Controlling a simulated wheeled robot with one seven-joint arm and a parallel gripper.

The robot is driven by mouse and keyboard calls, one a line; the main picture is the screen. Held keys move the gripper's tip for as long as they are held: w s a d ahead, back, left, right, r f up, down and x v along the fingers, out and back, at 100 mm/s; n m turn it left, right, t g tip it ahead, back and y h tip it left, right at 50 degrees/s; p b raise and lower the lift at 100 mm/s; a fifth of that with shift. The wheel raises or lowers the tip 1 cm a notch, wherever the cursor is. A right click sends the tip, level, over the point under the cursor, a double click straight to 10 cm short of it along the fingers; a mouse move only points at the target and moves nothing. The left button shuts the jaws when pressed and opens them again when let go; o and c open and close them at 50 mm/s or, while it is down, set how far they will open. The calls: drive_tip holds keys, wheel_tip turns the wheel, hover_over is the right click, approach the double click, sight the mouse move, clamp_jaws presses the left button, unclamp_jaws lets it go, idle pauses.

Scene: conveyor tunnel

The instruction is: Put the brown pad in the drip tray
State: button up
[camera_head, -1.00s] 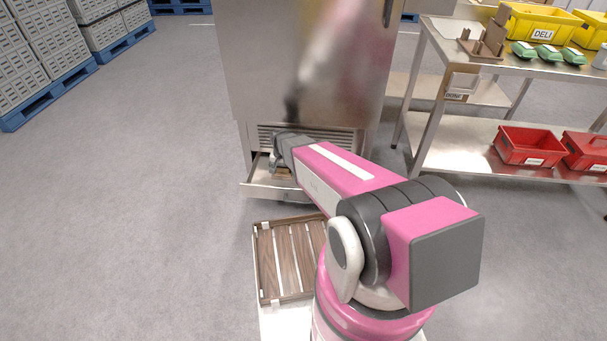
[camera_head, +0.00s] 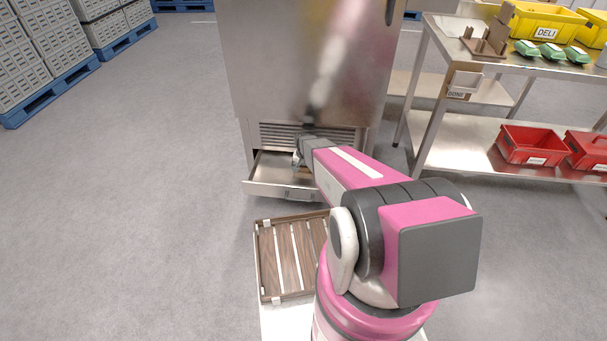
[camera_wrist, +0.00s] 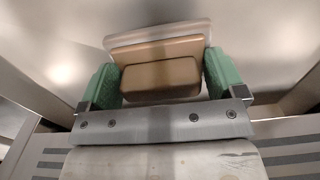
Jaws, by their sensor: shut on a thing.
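The brown pad (camera_wrist: 160,76) is a tan block between the green fingertips in the wrist view. My gripper (camera_wrist: 163,80) is shut on its two sides. The drip tray (camera_head: 262,178) is a shallow steel drawer pulled out at the foot of the steel machine (camera_head: 310,60). In the head view my gripper (camera_head: 299,160) is over the back right part of the tray, near the vent grille. My wrist hides most of the pad there. In the wrist view bare metal (camera_wrist: 60,62) lies behind the pad; whether they touch is unclear.
A brown slatted rack (camera_head: 285,258) lies in front of the tray. A steel shelf table (camera_head: 480,145) stands to the right with red boxes (camera_head: 532,146) on its lower shelf and yellow bins (camera_head: 545,22) above. The left floor is clear up to the stacked grey crates (camera_head: 35,50).

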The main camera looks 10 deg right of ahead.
sight(303, 173)
drive_tip(key=shift+f, duration=1.6)
drive_tip(key=shift+f, duration=0.1)
drive_tip(key=o, duration=1)
wheel_tip(303, 173, up, 12)
drive_tip(key=shift+f, duration=0.1)
drive_tip(key=s+r+n, duration=0.3)
drive_tip(key=s+r, duration=1.6)
drive_tip(key=s, duration=0.3)
drive_tip(key=shift+r+n, duration=0.15)
drive_tip(key=shift+n, duration=0.15)
drive_tip(key=shift+a, duration=0.1)
